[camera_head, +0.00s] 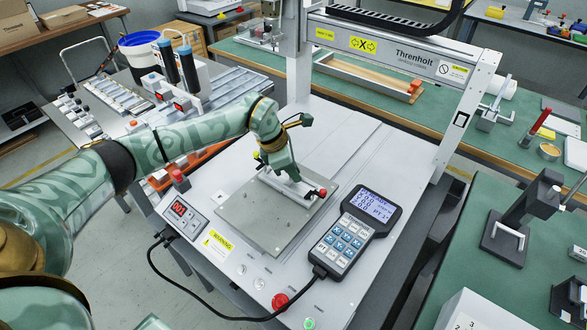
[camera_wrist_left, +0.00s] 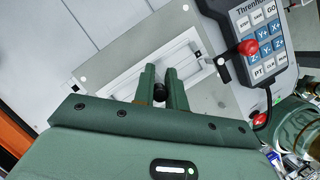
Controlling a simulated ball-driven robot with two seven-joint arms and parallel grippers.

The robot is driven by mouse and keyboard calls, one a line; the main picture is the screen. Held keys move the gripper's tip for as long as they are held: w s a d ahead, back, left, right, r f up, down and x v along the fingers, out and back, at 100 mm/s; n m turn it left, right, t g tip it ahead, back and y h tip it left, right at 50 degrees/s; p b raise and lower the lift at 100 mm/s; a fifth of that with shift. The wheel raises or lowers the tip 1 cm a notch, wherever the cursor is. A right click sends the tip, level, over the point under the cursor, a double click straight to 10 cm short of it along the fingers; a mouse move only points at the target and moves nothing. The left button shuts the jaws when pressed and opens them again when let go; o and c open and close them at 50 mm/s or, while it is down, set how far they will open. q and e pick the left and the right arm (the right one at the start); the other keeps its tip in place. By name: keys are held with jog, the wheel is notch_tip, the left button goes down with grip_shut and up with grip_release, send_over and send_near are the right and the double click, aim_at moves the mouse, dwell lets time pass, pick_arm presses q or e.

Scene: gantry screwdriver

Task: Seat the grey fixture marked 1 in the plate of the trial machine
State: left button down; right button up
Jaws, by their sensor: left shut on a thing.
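The grey fixture (camera_head: 301,196) is a pale flat bar on the grey plate (camera_head: 262,229) of the machine, over the plate's far part. I cannot tell from the pictures whether it is fully down. It also shows in the left wrist view (camera_wrist_left: 188,54). My left gripper (camera_head: 291,177) points down over the fixture's middle. In the left wrist view its fingers (camera_wrist_left: 160,88) close around a small dark knob on the fixture. The mark 1 cannot be read. My right gripper is not in view.
A red-knobbed black clamp (camera_head: 319,193) stands at the fixture's right end. A handheld keypad (camera_head: 347,229) lies right of the plate. The gantry (camera_head: 390,45) crosses behind. A display box (camera_head: 182,211) and a red button (camera_head: 279,301) are near the front.

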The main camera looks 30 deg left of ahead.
pick_arm(q)
jog(key=c, duration=1.3)
grip_release()
jog(key=shift+c, duration=0.2)
